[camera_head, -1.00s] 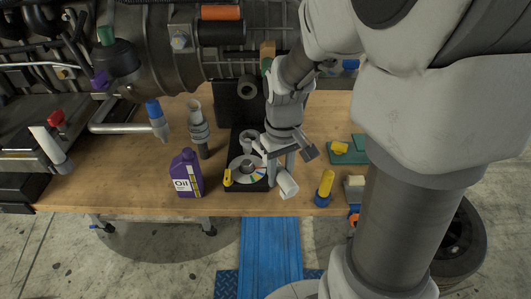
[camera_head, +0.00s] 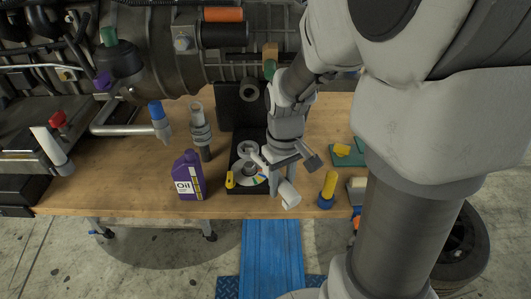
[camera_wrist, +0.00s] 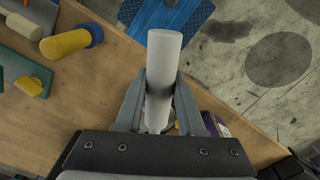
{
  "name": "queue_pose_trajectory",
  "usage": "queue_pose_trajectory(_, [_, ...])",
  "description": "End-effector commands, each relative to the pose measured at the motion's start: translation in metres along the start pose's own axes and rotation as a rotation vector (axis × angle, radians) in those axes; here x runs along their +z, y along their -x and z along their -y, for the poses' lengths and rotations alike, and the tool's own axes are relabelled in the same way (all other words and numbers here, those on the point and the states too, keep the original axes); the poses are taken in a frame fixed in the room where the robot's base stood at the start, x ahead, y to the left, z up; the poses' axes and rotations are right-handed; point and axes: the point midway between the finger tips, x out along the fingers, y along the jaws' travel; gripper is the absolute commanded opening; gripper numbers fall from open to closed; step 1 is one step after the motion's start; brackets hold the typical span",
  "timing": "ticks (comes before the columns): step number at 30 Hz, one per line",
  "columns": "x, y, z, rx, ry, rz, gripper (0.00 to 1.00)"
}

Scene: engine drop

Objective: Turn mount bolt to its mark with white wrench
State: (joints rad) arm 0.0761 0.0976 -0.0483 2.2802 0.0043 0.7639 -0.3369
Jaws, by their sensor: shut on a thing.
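My gripper (camera_wrist: 160,100) is shut on the white wrench (camera_wrist: 163,60), around its thick round handle. In the head view the wrench handle (camera_head: 289,194) sticks out below my gripper (camera_head: 280,180), past the table's front edge. A black fixture (camera_head: 233,190) stands to the left of my gripper, with a pale disc bearing coloured sectors (camera_head: 248,179) and a yellow marker (camera_head: 230,180) at its front left. Grey round parts sit above the disc. The mount bolt cannot be picked out clearly, and I cannot tell whether the wrench is seated on it.
A purple oil bottle (camera_head: 188,177) and a grey stacked cylinder (camera_head: 200,132) stand left of the fixture. A green block with a yellow piece (camera_head: 345,155) lies farther right. The engine hangs behind.

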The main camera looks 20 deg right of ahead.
Motion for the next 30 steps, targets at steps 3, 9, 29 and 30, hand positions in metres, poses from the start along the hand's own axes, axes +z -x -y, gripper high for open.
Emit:
queue_pose_trajectory(3, [0.000, -0.017, 0.000, 0.000, 0.000, -0.001, 0.00])
queue_pose_trajectory(9, [0.000, -0.037, 0.000, 0.000, 0.000, -0.001, 0.00])
queue_pose_trajectory(29, [0.000, -0.044, 0.000, 0.000, 0.000, -0.001, 0.00])
queue_pose_trajectory(30, [0.000, -0.045, 0.000, 0.000, 0.000, -0.001, 0.00])
